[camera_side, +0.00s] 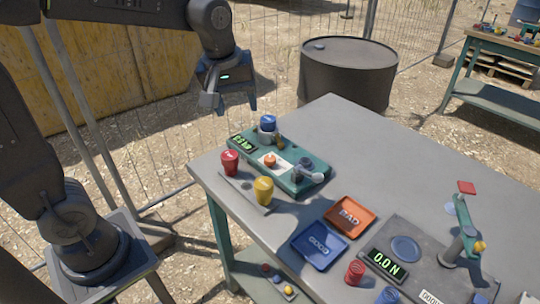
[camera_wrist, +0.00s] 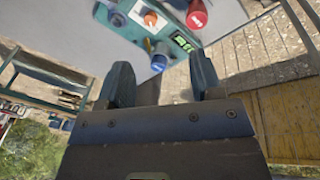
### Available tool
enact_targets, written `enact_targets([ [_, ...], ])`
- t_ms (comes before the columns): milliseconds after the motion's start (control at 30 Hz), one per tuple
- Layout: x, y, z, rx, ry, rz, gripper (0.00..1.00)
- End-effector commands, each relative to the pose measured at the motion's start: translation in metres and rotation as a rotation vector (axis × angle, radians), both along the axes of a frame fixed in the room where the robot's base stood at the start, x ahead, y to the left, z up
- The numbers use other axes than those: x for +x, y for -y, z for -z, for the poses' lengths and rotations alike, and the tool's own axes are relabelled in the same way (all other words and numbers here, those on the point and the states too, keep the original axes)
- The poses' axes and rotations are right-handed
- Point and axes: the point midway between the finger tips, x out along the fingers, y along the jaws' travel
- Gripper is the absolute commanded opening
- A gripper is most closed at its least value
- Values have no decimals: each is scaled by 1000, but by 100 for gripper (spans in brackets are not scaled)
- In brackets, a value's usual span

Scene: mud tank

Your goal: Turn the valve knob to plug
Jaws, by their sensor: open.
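A teal test panel (camera_side: 309,184) lies near the left corner of the grey table. An orange knob (camera_side: 270,160) sits on its white plate; it also shows in the wrist view (camera_wrist: 150,19). I cannot read its setting, or tell for sure that it is the valve knob. A blue-topped part (camera_side: 268,123) stands at the panel's back end, and a dark fitting with a pale handle (camera_side: 304,168) at its right end. My gripper (camera_side: 232,103) is open and empty, above and behind the panel, apart from everything. Its two fingers show in the wrist view (camera_wrist: 163,72).
Orange BAD (camera_side: 366,228) and blue GOOD (camera_side: 331,262) trays lie to the right, near a force gauge reading 0.0 N (camera_side: 384,268). The table's back is clear. A dark barrel (camera_side: 345,85) stands behind.

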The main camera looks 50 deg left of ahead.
Motion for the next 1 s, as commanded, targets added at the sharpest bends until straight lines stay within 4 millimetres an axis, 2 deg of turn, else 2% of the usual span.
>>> enact_targets([
  [33, 20, -3, 9, -19, -37, -92, 60],
  [200, 71, -13, 38, -64, -131, -404, 60],
  [300, 92, -18, 55, -76, -169, -543, 60],
  [400, 104, -21, 67, -81, -191, -633, 60],
  [667, 110, -22, 86, -84, -207, -690, 60],
  [1000, 109, -22, 152, -82, -208, -687, 60],
])
